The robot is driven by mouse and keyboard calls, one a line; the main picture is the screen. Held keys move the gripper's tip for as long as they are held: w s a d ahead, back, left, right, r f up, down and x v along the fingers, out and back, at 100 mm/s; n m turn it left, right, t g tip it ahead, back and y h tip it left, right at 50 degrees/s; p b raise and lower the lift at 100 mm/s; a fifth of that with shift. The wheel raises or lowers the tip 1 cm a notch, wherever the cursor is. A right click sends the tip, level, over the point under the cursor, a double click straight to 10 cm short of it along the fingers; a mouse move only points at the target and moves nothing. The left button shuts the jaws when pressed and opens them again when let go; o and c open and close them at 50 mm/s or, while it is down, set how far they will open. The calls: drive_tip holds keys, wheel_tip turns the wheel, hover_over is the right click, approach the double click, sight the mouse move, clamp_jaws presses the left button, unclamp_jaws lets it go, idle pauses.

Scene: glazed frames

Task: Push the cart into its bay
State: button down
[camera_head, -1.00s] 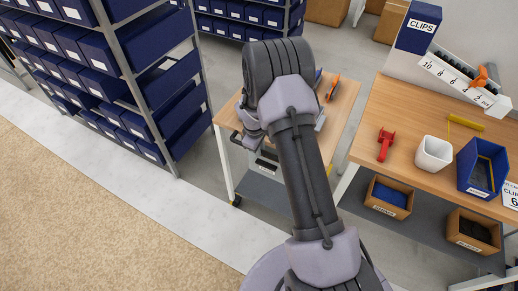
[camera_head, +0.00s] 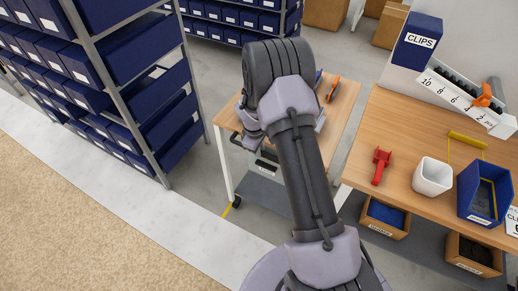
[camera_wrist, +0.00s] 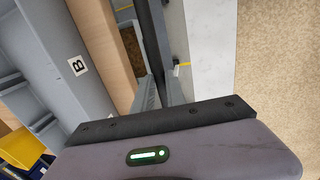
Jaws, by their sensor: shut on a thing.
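The cart (camera_head: 341,112) has a wooden top, pale legs, a grey lower shelf and black castors. It stands ahead of me, partly hidden behind my arm. My gripper (camera_wrist: 160,94) is shut on the cart's dark handle bar (camera_wrist: 153,35) at the near left end of the top. In the head view my arm hides most of the grip. A yellow floor line (camera_head: 226,214) shows by the cart's near left castor. Yellow marks also show in the wrist view (camera_wrist: 183,64). The bay's full outline is hidden.
A shelf rack with blue bins (camera_head: 160,95) stands left of the cart, with a strip of floor between. A wooden workbench (camera_head: 400,125) stands close on the right, bearing a red tool (camera_head: 381,166), white cup (camera_head: 433,177) and blue bin (camera_head: 486,190). Cardboard boxes (camera_head: 327,11) stand behind.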

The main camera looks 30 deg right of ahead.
drive_tip(key=shift+w+d+r, duration=0.1)
drive_tip(key=shift+w, duration=0.1)
drive_tip(key=c, duration=1.7)
unclamp_jaws()
drive_tip(key=o, duration=0.3)
drive_tip(key=shift+d, duration=0.2)
drive_tip(key=shift+o, duration=0.2)
drive_tip(key=shift+a, duration=0.1)
wheel_tip(320, 180, up, 17)
drive_tip(key=s+a+p, duration=0.2)
drive_tip(key=p, duration=0.2)
drive_tip(key=shift+a, duration=0.4)
